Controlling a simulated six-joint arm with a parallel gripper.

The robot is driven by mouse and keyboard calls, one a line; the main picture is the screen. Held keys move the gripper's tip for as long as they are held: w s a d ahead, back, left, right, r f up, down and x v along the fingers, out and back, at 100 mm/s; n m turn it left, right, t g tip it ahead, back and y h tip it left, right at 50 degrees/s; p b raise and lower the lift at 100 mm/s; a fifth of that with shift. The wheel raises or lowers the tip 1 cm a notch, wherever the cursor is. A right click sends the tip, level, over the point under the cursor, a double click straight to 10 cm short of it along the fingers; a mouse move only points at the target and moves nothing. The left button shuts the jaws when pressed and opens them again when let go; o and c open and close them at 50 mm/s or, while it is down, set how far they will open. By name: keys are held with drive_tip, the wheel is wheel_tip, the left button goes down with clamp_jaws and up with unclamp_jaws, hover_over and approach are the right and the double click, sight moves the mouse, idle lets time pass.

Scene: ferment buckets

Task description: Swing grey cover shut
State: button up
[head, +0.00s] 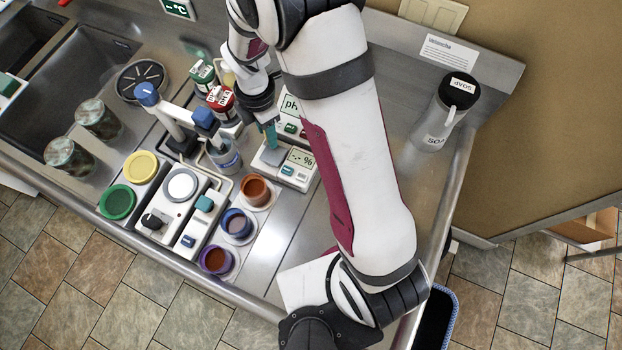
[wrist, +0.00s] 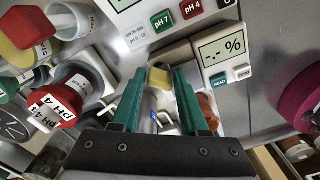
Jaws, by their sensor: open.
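The percent meter (head: 297,168) stands on the steel counter, and its "-.- %" display also shows in the wrist view (wrist: 222,47). A flat grey piece (wrist: 178,54) beside that display looks like the grey cover; its exact angle is hard to tell. A small yellowish block (wrist: 159,77) lies just below it, between my fingertips in the picture. My gripper (wrist: 160,71) is open, with its teal fingers on either side of the block and their tips close to the grey piece. Contact cannot be told. In the head view my gripper (head: 270,136) is just above the meter, partly hiding it.
A pH meter (head: 290,112) stands just behind. Red (head: 221,99) and green (head: 202,72) capped bottles and a beaker (head: 224,155) are close on the left. Small cups, such as the orange one (head: 255,191), stand in front. A soap bottle (head: 445,110) is far right.

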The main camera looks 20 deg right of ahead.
drive_tip(key=m, duration=0.2)
drive_tip(key=shift+m, duration=0.4)
wheel_tip(320, 180, up, 16)
drive_tip(key=s+d+m+y, duration=0.1)
drive_tip(key=s+d+m, duration=0.1)
drive_tip(key=s+m, duration=2)
drive_tip(key=shift+d+r+m+y, duration=0.15)
drive_tip(key=shift+m+y, duration=0.25)
drive_tip(key=shift+m, duration=0.5)
